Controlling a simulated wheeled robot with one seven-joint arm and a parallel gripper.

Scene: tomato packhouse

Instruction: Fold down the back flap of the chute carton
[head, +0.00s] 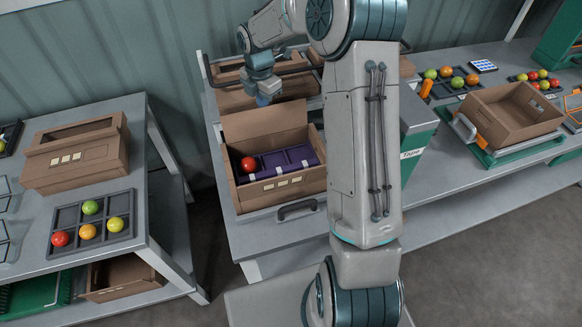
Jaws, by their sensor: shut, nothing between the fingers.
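An open brown carton (282,190) sits on the middle bench, with a purple divided insert (290,160) and one red tomato (249,164) inside. Its back flap (264,121) stands raised, leaning back a little, along the far side. My gripper (264,99) points down close to the top edge of that flap. Its fingers are shut and empty. Whether they touch the flap cannot be told from this view. My arm hides the bench to the right of the carton.
More cartons (240,95) stand behind the flap, close to my gripper. A closed carton (75,155) and a fruit tray (91,221) are on the left bench. Another open carton (510,114) stands on the right bench. A dark handle (297,209) is at the middle bench's front.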

